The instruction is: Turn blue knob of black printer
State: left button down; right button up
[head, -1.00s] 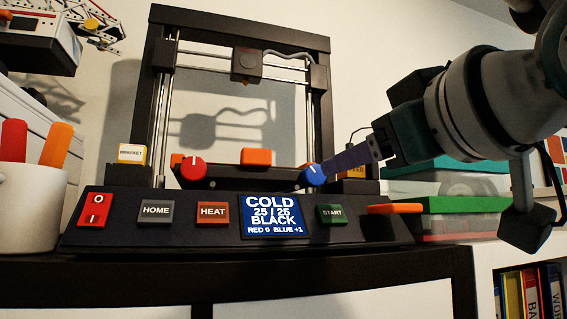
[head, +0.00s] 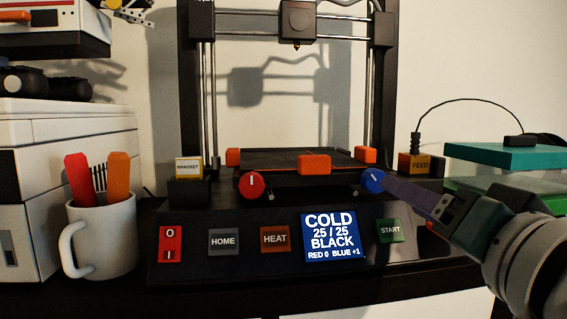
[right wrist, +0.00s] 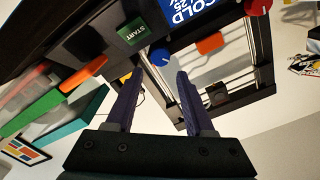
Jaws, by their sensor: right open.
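The black printer (head: 180,245) stands on a dark shelf. Its blue knob (head: 373,180) is at the bed's front right, with a pale pointer mark near upright. My right gripper (head: 387,187) comes in from the right, with its purple fingertips at the knob. In the right wrist view the two fingers are apart, and the blue knob (right wrist: 160,57) shows between and just beyond their tips. I cannot tell whether they touch it. The screen (head: 331,238) reads COLD, 25 / 25, BLACK, RED 0, BLUE +1. My left gripper is not in view.
A red knob (head: 251,185) sits left of the blue one. The START button (head: 389,230) is below my right gripper. The FEED box (head: 416,164) and a teal-lidded box (head: 505,156) stand to the right. A white mug (head: 106,238) stands at the left.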

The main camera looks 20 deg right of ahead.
aim_at(379, 181)
jog(key=p+x, duration=0.2)
jog(key=x, duration=0.3)
jog(key=shift+w+d+r+p, duration=0.1)
jog(key=shift+w+r+p, duration=0.1)
jog(key=shift+w+p, duration=0.1)
jog(key=shift+x, duration=0.85)
jog(key=shift+f, duration=0.15)
jog(key=shift+c, duration=0.3)
grip_shut()
